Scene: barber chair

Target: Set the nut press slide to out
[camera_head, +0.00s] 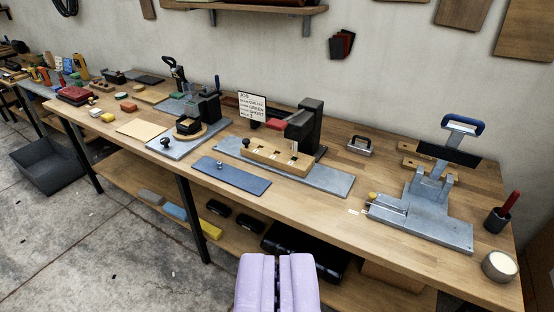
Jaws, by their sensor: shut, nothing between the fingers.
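My gripper (278,262), with two pale lilac fingers, is shut and empty at the bottom centre, in front of the bench. A dark upright press (308,125) stands on a grey base plate (328,183) mid-bench. A light wooden slide (272,157) with several pockets and a dark knob at its left end lies on that plate before the press. I take these for the nut press and its slide; no label confirms it. How far the slide is out cannot be told. My gripper is well apart from it.
A blue-grey plate (231,175) with a small knob lies left of the press. A grey clamp device (436,204) with a blue handle, a dark cup (497,221) and a pale round pot (499,266) stand right. Black cases (308,250) lie on the lower shelf.

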